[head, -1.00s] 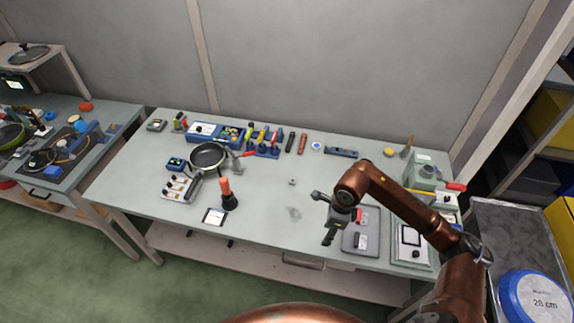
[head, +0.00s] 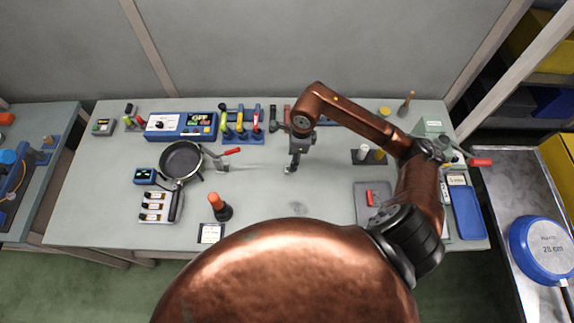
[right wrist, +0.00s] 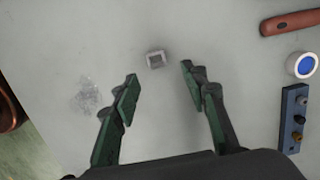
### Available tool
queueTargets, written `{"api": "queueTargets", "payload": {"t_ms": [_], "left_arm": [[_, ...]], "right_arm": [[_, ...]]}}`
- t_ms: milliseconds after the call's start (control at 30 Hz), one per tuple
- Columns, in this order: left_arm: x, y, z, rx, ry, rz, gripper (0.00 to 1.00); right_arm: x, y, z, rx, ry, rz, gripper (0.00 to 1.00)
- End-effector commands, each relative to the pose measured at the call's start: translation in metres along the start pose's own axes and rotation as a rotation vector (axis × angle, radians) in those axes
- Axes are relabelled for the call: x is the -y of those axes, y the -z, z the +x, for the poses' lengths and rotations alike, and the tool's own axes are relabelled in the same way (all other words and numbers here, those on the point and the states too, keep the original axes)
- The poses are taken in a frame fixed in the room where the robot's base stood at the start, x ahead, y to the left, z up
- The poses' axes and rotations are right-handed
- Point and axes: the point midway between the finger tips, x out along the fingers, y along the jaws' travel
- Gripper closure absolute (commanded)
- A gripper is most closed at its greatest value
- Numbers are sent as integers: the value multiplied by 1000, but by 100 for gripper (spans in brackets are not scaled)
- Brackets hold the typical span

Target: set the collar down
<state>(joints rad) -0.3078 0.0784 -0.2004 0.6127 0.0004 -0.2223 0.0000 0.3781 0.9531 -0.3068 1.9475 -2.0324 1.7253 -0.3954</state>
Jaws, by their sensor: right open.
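The collar is a small grey square ring (right wrist: 155,59) with a lighter rim, lying on the pale worktop in the right wrist view. My right gripper (right wrist: 159,76) is open and empty. Its two green-padded fingers stand apart on either side, with the collar just beyond the tips and between their lines. In the head view my right gripper (head: 291,166) points down over the middle of the worktop (head: 270,192), and the collar there is hardly distinguishable from the fingertips. My left gripper is not in view.
A pan (head: 181,160) stands left of the gripper beside a red-handled clamp (head: 222,160). An orange-topped tool (head: 219,205) stands nearer the front. A grey tray (head: 370,198) lies to the right. Coloured-handled tools (head: 241,124) line the back. A grey smudge marks the worktop nearby.

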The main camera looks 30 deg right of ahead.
Motion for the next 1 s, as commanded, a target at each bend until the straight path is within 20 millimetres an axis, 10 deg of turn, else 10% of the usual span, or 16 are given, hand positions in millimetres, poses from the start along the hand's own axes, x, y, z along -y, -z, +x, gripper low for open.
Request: {"api": "queueTargets", "payload": {"t_ms": [400, 1000], "left_arm": [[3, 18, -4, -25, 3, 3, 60], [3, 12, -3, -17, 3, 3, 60]], "right_arm": [[-4, -6, 52, 0, -1, -1, 59], [-3, -4, 55, 0, 1, 0, 81]]}}
